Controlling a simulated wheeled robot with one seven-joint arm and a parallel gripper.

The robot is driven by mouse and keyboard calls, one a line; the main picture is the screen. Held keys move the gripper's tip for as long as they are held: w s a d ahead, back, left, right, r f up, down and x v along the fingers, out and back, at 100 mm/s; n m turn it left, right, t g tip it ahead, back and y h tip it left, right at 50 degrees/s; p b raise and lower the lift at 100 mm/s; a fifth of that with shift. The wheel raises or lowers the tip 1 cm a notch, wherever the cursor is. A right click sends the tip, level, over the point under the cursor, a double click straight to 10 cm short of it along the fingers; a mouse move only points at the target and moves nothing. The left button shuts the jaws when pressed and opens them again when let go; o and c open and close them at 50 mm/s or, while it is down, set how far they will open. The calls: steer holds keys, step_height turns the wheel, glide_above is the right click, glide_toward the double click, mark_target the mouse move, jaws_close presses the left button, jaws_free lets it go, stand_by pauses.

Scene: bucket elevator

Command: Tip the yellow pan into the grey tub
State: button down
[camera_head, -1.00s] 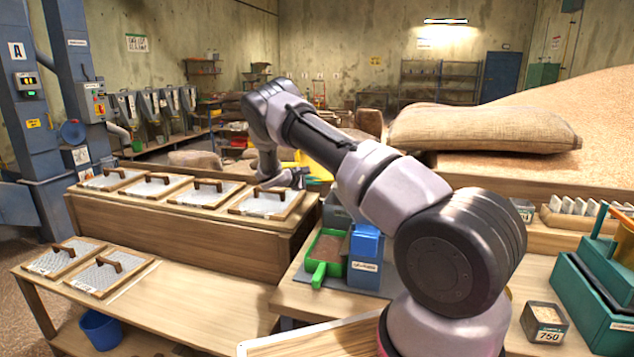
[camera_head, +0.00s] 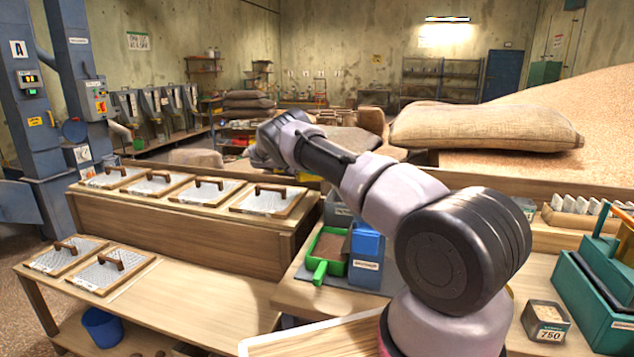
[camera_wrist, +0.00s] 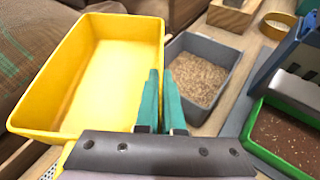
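In the wrist view the yellow pan (camera_wrist: 100,75) fills the left side, and its inside looks bare. My gripper (camera_wrist: 162,80) has its two teal fingers close together astride the pan's right wall, shut on it. The grey tub (camera_wrist: 232,60) stands just right of the fingers, with pale grain on its floor. The pan is beside the tub in this view; its exact height and tilt cannot be told. In the head view my arm hides the gripper. Part of the grey tub (camera_head: 335,212) shows behind the blue box.
A green tray (camera_head: 328,250) of brown grain and a blue box (camera_head: 366,258) stand near the tub. Lidded screens (camera_head: 268,200) line the bench at left. A sack (camera_head: 485,130) lies behind. The lower bench top (camera_head: 200,290) has free room.

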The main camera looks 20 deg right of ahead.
steer(key=shift+w+r, duration=0.25)
steer(key=shift+r, duration=0.1)
steer(key=shift+s+n+g, duration=0.1)
steer(key=shift+n+g, duration=0.5)
steer(key=shift+r, duration=1.45)
